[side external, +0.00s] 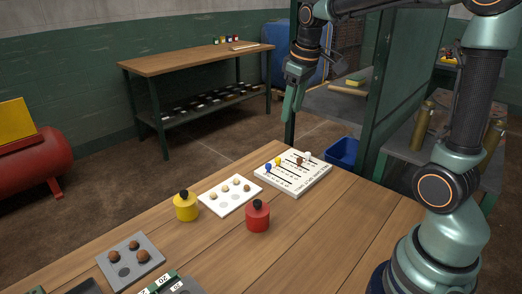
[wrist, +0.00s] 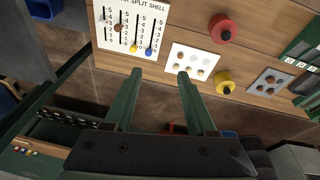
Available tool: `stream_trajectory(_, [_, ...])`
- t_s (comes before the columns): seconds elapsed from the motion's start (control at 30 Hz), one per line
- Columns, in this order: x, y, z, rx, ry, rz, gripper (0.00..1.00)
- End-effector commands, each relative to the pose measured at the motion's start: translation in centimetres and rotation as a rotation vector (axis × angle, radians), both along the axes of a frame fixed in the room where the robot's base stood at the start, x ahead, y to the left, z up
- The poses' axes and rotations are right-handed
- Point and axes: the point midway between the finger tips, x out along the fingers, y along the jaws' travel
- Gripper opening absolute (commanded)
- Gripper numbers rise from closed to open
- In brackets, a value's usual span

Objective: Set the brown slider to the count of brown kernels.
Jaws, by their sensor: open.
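The white slider board (side external: 293,180) lies at the table's far end; it also shows in the wrist view (wrist: 110,45). Its brown slider knob (wrist: 119,28) sits partway along its numbered track, but I cannot read its exact number. The yellow knob (wrist: 133,49) and blue knob (wrist: 148,50) sit by the zero end. A white knob (side external: 307,156) is beside the brown one. A grey tray (side external: 153,263) holds brown kernels (side external: 142,257) and a dark round spot. A white tray (side external: 230,208) holds several tan or brownish kernels (side external: 224,188).
A yellow pot (side external: 186,208) and a red pot (side external: 257,217), both with dark knobs, stand near the white tray. A numbered green-edged item (side external: 165,283) lies at the front. A blue bin (side external: 342,152) is beyond the table edge. Bare wood lies right of the red pot.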

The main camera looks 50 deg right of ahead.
Motion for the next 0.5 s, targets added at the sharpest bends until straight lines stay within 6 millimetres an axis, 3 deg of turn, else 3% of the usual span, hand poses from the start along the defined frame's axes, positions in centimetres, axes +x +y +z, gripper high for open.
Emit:
stream_trajectory(0.2, [3.5, -5.9, -3.5, 0.006, 0.111, 0.045, 0.56])
stream_trajectory(0.5, [5.4, -12.4, -8.9, 0.036, 0.214, 0.109, 0.56])
